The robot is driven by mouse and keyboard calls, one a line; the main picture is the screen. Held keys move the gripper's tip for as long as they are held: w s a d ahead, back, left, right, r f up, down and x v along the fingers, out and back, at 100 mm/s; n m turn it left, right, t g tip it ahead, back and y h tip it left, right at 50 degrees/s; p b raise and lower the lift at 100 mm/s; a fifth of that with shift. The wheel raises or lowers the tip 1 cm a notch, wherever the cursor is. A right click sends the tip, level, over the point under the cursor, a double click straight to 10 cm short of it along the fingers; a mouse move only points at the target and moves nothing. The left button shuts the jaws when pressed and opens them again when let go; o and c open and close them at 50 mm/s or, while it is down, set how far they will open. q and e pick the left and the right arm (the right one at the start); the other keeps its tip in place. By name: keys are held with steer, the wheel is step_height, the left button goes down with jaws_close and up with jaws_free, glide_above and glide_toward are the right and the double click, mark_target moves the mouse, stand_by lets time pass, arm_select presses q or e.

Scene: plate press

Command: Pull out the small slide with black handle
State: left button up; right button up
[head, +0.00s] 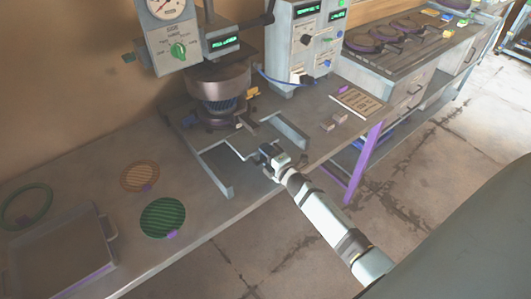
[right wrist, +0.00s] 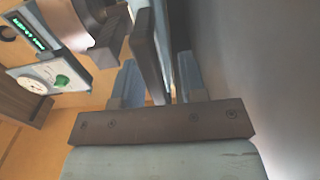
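My right gripper (head: 268,157) is at the front of the press stand, by the black handle of the small slide. The slide's thin grey frame (head: 233,150) lies between two pale rails below the press. In the right wrist view, a dark upright bar (right wrist: 148,60), which looks like the handle, stands between the fingers of my right gripper (right wrist: 160,80). The fingers look apart, with a gap beside the bar. Contact is hard to tell. My left gripper is not in view.
The press (head: 218,85) with its gauge stands behind the slide. A green disc (head: 162,217), an orange disc (head: 140,176) and a grey tray (head: 62,258) lie left on the bench. A control box (head: 294,45) and small blocks (head: 334,121) are to the right.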

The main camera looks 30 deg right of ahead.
jaws_close()
steer(key=shift+s+f, duration=0.1)
steer(key=shift+s, duration=0.5)
steer(key=s+d+p, duration=0.1)
steer(key=s, duration=1.5)
steer(key=shift+s+d, duration=0.15)
steer(key=shift+s, duration=0.1)
steer(key=shift+f, duration=0.15)
jaws_free()
steer(key=shift+w, duration=0.15)
